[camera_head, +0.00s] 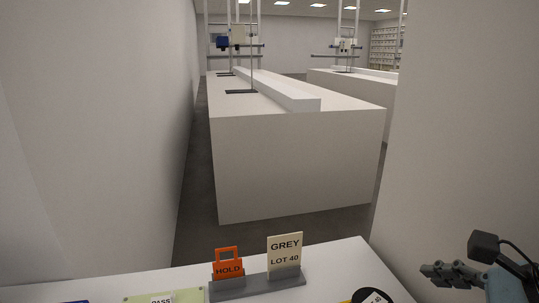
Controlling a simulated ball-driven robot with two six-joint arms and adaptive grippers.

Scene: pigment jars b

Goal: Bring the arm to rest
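My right gripper (432,272) is at the lower right, over or beside the right end of the white table (345,262). Its grey fingers point left, and nothing shows held at their tips. The angle does not show whether it is open or shut. A dark camera-like part (484,246) sits above it on my arm. My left gripper is not in view.
A grey stand (258,286) on the table holds an orange HOLD tag (228,266) and a cream GREY LOT 40 card (285,252). A white bench (290,165) stands beyond.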

